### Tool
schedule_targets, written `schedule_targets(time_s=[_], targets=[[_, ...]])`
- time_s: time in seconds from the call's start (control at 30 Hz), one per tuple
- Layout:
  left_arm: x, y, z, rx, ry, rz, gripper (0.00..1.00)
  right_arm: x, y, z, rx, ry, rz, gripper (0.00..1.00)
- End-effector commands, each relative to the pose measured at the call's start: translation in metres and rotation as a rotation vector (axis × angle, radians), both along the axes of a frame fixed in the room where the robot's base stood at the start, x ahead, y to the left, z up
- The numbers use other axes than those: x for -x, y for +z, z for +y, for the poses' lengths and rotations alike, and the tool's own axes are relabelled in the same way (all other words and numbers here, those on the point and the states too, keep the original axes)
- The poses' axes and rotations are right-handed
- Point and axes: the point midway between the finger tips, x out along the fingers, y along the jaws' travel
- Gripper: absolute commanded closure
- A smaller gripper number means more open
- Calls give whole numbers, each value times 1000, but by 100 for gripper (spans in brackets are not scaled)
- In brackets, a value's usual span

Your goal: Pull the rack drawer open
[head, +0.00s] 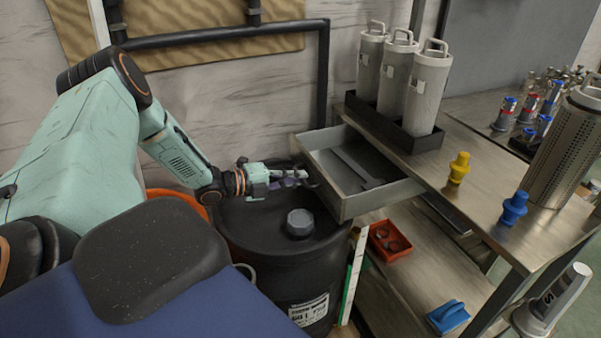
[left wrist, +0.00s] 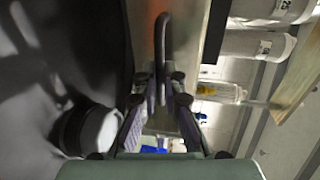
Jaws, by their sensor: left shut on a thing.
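The rack drawer (head: 392,196) is a grey open-topped tray that stands well out from the rack, over the black drum. A long grey divider or bar lies inside it. My left gripper (head: 303,179) is at the drawer's front, above the drum. In the left wrist view, the dark bar handle (left wrist: 160,50) runs between the fingertips of my left gripper (left wrist: 160,98), which is shut on it. The drawer front (left wrist: 188,50) shows beside the handle. My right gripper is not in view.
The black drum (head: 262,225) with its grey cap (head: 299,222) stands below the drawer. The metal rack top (head: 490,160) holds several white canisters (head: 428,90), a yellow plug (head: 458,168) and a blue plug (head: 514,208). A red bin (head: 389,240) sits on the lower shelf.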

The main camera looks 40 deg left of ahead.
Motion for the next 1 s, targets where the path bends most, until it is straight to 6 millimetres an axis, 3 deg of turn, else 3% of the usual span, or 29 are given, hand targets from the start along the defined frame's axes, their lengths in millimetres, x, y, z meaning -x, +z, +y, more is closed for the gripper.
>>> schedule_targets(time_s=[0.33, 0.37, 0.6, 1.0], targets=[[-1, 2, 2, 0, 5, -5, 100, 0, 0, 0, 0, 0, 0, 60], [-1, 2, 2, 0, 5, -5, 89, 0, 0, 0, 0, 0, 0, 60], [0, 1, 1, 1, 3, -3, 69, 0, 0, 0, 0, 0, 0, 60], [0, 0, 0, 1, 1, -1, 69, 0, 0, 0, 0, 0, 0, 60]])
